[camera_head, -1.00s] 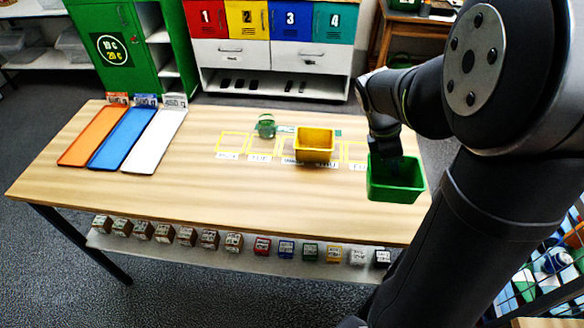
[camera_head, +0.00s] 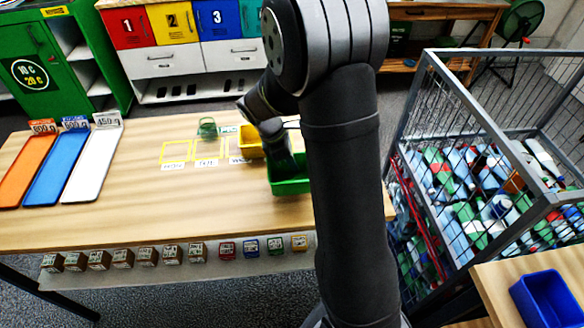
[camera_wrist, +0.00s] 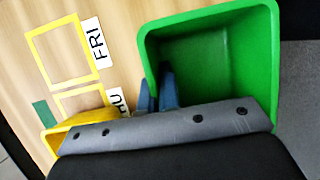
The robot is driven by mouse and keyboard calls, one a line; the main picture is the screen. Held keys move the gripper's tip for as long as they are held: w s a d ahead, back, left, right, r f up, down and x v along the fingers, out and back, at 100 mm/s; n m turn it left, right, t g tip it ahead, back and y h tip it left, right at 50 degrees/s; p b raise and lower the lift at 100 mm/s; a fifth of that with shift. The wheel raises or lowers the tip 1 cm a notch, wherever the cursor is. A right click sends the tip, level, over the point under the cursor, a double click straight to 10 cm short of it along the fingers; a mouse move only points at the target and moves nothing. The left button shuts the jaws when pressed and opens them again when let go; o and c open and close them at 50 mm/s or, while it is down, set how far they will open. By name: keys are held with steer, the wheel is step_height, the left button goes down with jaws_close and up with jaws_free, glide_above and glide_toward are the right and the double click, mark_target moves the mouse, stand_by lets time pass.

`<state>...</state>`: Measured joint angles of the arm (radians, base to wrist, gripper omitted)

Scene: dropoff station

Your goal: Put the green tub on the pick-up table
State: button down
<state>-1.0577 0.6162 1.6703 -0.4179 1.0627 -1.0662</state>
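The green tub (camera_head: 288,187) is at the right part of the long wooden table (camera_head: 130,215), its right side hidden behind my arm. It also shows in the wrist view (camera_wrist: 235,70), open and empty. My gripper (camera_head: 280,150) is over its rim; in the wrist view its blue fingers (camera_wrist: 157,92) straddle the tub's left wall. The tub looks held above the tabletop; the gap is hard to judge. A yellow tub (camera_head: 249,145) stands on the table beside it, partly hidden. A FRI label with an empty yellow outline (camera_wrist: 65,50) lies left of the green tub.
A small green glassy object (camera_head: 207,127) stands behind the outlines. Orange, blue and white trays (camera_head: 92,165) lie at the table's left. A wire cage (camera_head: 480,170) full of bottles stands right. A second wooden surface (camera_head: 490,285) with a blue tub (camera_head: 545,298) is at lower right.

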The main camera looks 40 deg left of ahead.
steer(key=shift+f, duration=1.4)
steer(key=shift+f, duration=0.1)
steer(key=c, duration=1.7)
jaws_free()
steer(key=v, duration=1.2)
steer(key=shift+w, duration=0.1)
